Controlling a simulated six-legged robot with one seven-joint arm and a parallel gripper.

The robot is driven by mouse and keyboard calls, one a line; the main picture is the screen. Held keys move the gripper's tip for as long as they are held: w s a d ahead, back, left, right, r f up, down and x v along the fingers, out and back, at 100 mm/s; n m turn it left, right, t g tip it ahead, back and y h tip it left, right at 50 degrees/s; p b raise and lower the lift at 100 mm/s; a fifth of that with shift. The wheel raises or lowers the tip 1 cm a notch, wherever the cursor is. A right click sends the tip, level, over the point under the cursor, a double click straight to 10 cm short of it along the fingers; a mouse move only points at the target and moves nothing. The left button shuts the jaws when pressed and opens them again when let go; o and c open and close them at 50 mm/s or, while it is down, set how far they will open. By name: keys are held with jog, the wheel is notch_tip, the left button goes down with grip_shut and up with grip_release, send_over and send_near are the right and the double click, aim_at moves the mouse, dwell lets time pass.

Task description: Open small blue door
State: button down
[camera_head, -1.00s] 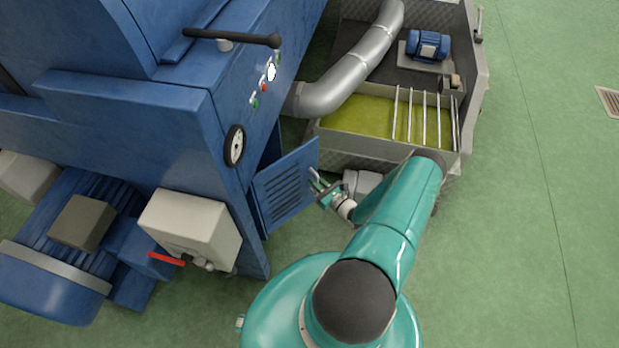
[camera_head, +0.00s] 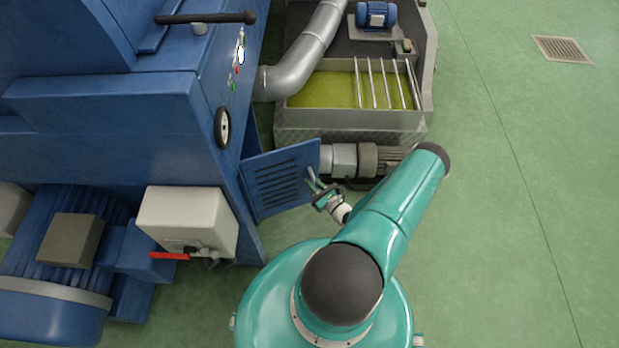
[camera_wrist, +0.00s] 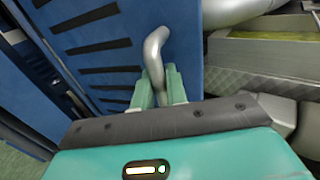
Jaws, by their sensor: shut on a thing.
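The small blue door (camera_head: 281,180) has dark vent slots and stands swung out from the side of the blue machine. It also fills much of the wrist view (camera_wrist: 120,45). A grey bent-bar handle (camera_wrist: 154,48) sits near the door's free edge. My gripper (camera_head: 321,189) is at that edge in the head view. In the wrist view my gripper (camera_wrist: 160,88) is shut on the handle, with one green finger on each side of the bar. The lower end of the handle is hidden between the fingers.
The blue machine (camera_head: 165,110) stands at left, with a white box (camera_head: 188,220) and red lever (camera_head: 168,256) below. Behind the door are a grey motor (camera_head: 365,160) and a metal tank (camera_head: 345,125) of yellow-green liquid. Green floor (camera_head: 520,180) at right is clear.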

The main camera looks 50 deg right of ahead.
jog(key=s+a, duration=0.4)
jog(key=shift+a, duration=0.25)
jog(key=shift+s, duration=0.1)
jog(key=c, duration=1.5)
grip_release()
jog(key=shift+s, duration=0.1)
jog(key=s, duration=0.4)
jog(key=s+a, duration=0.1)
jog(key=s, duration=0.8)
jog(key=shift+s+a, duration=0.25)
jog(key=shift+a, duration=0.15)
